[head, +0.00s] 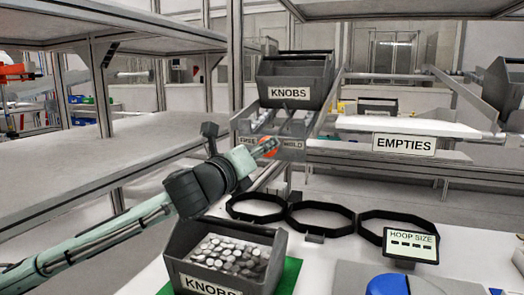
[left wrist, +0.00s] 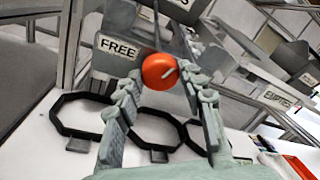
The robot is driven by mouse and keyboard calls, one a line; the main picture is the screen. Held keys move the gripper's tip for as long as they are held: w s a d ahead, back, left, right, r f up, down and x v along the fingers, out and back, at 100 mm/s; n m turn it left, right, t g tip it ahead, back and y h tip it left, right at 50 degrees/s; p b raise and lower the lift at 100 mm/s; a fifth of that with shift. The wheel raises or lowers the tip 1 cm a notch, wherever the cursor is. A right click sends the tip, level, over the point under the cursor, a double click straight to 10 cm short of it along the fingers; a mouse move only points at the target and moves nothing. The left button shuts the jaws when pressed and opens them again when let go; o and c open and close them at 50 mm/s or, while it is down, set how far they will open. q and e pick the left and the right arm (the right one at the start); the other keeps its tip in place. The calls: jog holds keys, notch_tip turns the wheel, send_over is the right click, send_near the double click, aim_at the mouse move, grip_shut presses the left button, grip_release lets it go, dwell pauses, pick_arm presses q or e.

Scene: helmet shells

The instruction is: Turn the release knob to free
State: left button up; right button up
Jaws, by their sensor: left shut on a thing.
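The release knob (left wrist: 160,70) is a round orange-red knob with a short white mark that slants to the upper right in the left wrist view. It is on the front of the grey rack, and part of it also shows in the head view (head: 269,147). A FREE label (left wrist: 117,46) is left of the knob; a HOLD label (head: 291,143) is to its right in the head view. My left gripper (head: 263,149) is at the knob, with its fingers on either side and shut on it. My right gripper is not in view.
A grey KNOBS bin (head: 290,93) sits above the rack. Another KNOBS bin (head: 211,289), full of silvery discs, stands below my left arm. Several black hoops (head: 320,231) lie on the white table, beside a HOOP SIZE display (head: 411,246). An EMPTIES shelf (head: 404,144) is to the right.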

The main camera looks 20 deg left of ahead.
pick_arm(q)
jog(key=shift+f+n+t+h+b, duration=0.15)
jog(key=shift+n+t+h+b, duration=0.2)
jog(key=shift+n, duration=1.55)
jog(key=shift+f+n+t+h+b, duration=0.15)
jog(key=shift+n+t+h+b, duration=0.2)
jog(key=shift+n, duration=1.55)
jog(key=shift+f+n+t+h+b, duration=0.2)
jog(key=shift+n+h+b, duration=0.2)
jog(key=shift+n, duration=1.5)
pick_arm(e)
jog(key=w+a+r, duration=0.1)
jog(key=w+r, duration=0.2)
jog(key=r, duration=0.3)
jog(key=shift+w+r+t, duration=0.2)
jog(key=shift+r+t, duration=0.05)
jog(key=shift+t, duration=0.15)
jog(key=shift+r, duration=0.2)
pick_arm(q)
jog(key=shift+r, duration=0.1)
jog(key=o, duration=1)
jog(key=shift+o, duration=0.8)
jog(key=shift+a, duration=0.1)
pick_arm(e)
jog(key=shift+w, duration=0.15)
pick_arm(q)
jog(key=v, duration=1.2)
